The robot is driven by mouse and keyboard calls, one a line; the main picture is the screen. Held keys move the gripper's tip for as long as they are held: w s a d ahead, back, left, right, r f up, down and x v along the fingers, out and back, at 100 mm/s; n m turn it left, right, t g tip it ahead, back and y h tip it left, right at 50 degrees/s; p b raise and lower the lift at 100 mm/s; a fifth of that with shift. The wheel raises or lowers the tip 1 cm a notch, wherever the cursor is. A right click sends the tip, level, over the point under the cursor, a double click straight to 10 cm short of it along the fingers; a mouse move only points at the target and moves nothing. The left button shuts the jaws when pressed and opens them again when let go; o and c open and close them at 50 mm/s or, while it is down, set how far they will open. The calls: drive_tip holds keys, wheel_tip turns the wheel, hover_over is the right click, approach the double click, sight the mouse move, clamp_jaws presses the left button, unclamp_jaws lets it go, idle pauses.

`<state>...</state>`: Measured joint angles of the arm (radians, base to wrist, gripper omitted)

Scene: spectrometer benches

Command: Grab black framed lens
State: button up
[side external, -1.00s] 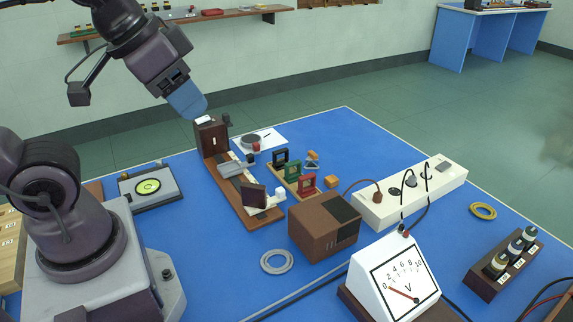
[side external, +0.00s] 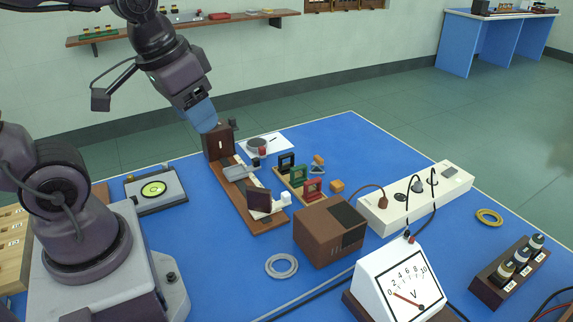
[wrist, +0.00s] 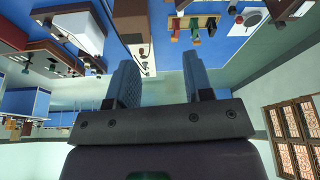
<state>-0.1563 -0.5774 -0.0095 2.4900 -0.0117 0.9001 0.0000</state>
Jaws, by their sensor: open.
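The black framed lens (side external: 287,161) stands upright at the far end of a small wooden rack (side external: 278,174) on the blue bench. A green framed lens (side external: 302,173) and a red framed lens (side external: 313,189) stand beside it in a row. My gripper (side external: 205,120) is above and to the left of the rack, apart from the lenses, near the top of a dark brown block (side external: 217,143). In the wrist view my gripper (wrist: 160,62) shows two separated fingers with nothing between them. The red (wrist: 175,35) and green (wrist: 195,32) frames show small there, beyond the fingers.
The brown block stands on a long wooden rail (side external: 240,197) left of the rack. A brown box (side external: 325,235), a white power strip (side external: 400,212) and a voltmeter (side external: 400,285) stand nearer and to the right. A metal ring (side external: 281,266) lies on the bench.

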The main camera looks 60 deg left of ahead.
drive_tip(key=w+a+f+n+g+h, duration=0.25)
drive_tip(key=w+f+n+h, duration=0.2)
drive_tip(key=f+n, duration=0.4)
drive_tip(key=n+t+y, duration=0.4)
drive_tip(key=n+t, duration=0.8)
drive_tip(key=n, duration=1.4)
approach(283, 156)
drive_tip(key=x, duration=0.7)
drive_tip(key=shift+w+a+r, duration=0.15)
drive_tip(key=shift+r, duration=0.05)
drive_tip(key=x, duration=0.5)
drive_tip(key=shift+f, duration=0.2)
drive_tip(key=shift+c, duration=0.5)
clamp_jaws()
